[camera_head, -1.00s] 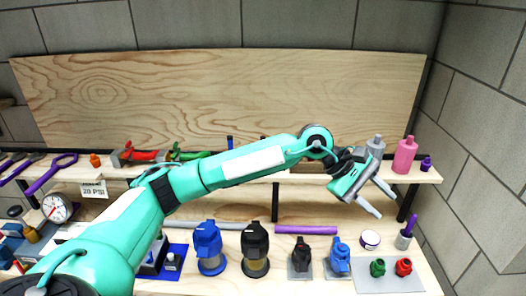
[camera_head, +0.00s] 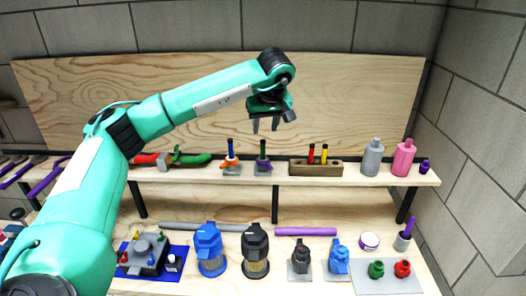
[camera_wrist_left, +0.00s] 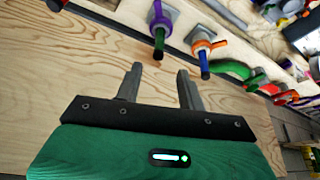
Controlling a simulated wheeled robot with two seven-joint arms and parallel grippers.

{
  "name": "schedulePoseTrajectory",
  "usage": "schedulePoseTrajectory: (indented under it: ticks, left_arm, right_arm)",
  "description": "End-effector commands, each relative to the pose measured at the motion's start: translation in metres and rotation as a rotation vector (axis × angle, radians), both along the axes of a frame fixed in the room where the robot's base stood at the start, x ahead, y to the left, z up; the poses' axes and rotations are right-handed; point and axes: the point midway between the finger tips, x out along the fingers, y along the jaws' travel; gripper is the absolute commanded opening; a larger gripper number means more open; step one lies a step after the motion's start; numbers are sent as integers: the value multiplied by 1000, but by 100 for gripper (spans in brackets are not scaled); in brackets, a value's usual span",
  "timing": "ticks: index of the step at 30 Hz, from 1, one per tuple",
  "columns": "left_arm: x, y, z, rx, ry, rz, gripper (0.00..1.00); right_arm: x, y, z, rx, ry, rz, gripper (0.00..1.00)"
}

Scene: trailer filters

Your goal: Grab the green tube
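A dark green tube (camera_head: 263,149) stands upright in a small grey holder with a purple part, on the upper shelf near its middle. In the left wrist view its tip (camera_wrist_left: 159,42) shows beyond the fingertips. My left gripper (camera_head: 265,127) is open and empty, fingers down, above the green tube and apart from it. Its two spread fingers show in the left wrist view (camera_wrist_left: 159,72). A blue tube (camera_head: 231,147) with an orange part stands just left of the green tube. My right gripper is not in view.
A wooden block (camera_head: 315,170) with red and yellow tubes stands to the right on the shelf. A green curved tool (camera_head: 190,159) lies to the left. A wooden back panel (camera_head: 350,95) rises behind. Blue and black jars (camera_head: 255,250) stand on the lower bench.

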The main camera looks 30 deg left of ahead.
Motion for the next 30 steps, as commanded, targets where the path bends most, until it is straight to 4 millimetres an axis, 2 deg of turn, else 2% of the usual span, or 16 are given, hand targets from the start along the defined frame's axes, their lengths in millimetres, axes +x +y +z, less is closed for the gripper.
schedulePoseTrajectory:
  ticks: [1,6,11,14,18,24,30]
  left_arm:
    - [1,4,-7,0,5,2,39]
    - [8,10,-29,-1,2,1,39]
    - [10,12,-38,-1,0,0,39]
    - [13,14,-43,-2,1,1,39]
    - [17,18,-58,-2,2,1,39]
    - [23,24,-81,-2,0,1,39]
    - [24,25,-85,-3,-1,-1,39]
  right_arm:
    - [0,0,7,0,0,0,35]
    - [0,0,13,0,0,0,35]
    - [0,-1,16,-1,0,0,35]
    - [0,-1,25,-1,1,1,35]
    - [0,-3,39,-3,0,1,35]
    - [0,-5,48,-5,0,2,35]
    - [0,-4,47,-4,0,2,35]
